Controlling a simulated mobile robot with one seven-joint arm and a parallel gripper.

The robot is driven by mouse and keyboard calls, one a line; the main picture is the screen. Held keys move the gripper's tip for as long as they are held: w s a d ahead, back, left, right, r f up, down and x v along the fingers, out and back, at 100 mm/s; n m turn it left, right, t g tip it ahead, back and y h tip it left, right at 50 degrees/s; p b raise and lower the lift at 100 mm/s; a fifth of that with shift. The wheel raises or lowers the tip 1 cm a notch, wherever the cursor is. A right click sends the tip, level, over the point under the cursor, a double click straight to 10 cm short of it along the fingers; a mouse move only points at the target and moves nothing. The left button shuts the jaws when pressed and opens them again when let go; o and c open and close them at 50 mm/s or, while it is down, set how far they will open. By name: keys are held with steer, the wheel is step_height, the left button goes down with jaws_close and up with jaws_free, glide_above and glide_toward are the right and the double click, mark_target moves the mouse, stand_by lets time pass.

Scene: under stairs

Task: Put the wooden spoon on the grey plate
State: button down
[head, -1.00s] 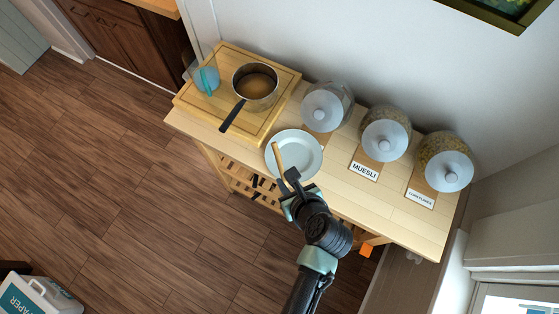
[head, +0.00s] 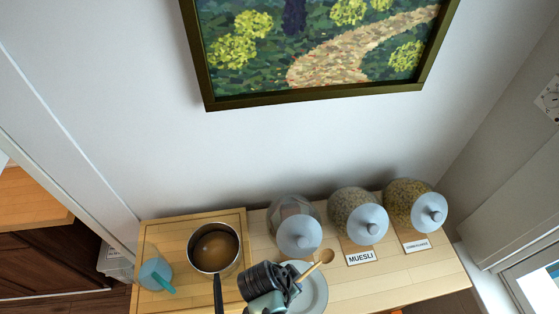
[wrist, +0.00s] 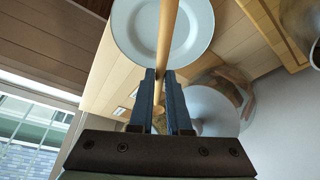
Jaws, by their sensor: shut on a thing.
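The wooden spoon (head: 316,264) is held at its handle by my gripper (head: 296,279), its bowl end pointing up and right. In the wrist view my gripper (wrist: 160,95) has its two fingers closed on the handle of the spoon (wrist: 166,42). The pale grey plate (head: 319,296) lies on the wooden table, partly hidden behind my gripper and arm. In the wrist view the plate (wrist: 196,32) is behind the spoon, which crosses in front of it; the spoon looks raised above it.
A pot (head: 214,248) with brown contents and a cup (head: 154,274) stand on a wooden board (head: 180,226) at left. Lidded glass jars (head: 297,228) stand along the wall behind the plate. A MUESLI card (head: 361,257) lies in front. Bare tabletop (head: 375,278) lies right of the plate.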

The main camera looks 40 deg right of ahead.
steer(key=shift+s+f+b, duration=0.1)
steer(key=shift+f+b, duration=0.65)
steer(key=shift+f, duration=0.1)
step_height(320, 180, down, 6)
steer(key=b, duration=0.5)
steer(key=shift+f, duration=0.25)
steer(key=shift+c, duration=1.6)
jaws_free()
steer(key=shift+r, duration=0.1)
step_height(320, 180, up, 8)
steer(key=p, duration=0.7)
